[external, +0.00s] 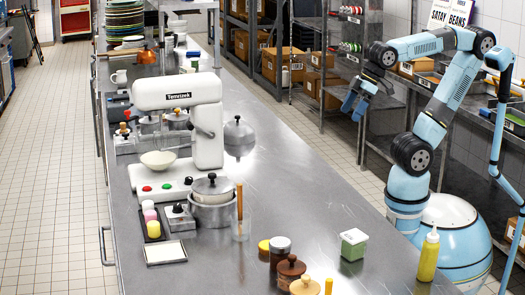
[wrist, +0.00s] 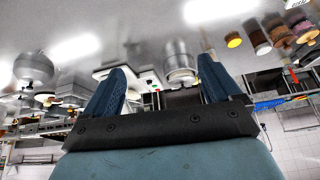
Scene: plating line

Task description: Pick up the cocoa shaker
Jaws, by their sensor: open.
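My gripper (external: 355,107) is open and empty, raised above the right side of the steel counter, well away from the small jars. In the wrist view its two blue fingers stand wide apart (wrist: 162,76). I cannot tell for sure which item is the cocoa shaker. A likely one is the brown jar with a dark lid (external: 280,251) at the front of the counter. It stands among similar jars; in the wrist view, which is upside down, this group is at the upper right, with a brown jar (wrist: 258,39) in it.
A brown wooden-lidded jar (external: 290,272), a yellow-topped jar (external: 264,246), a green-and-white box (external: 354,245) and a yellow squeeze bottle (external: 428,257) stand close by. A white stand mixer (external: 207,125) and a lidded pot (external: 212,210) are further left. The counter's middle right is clear.

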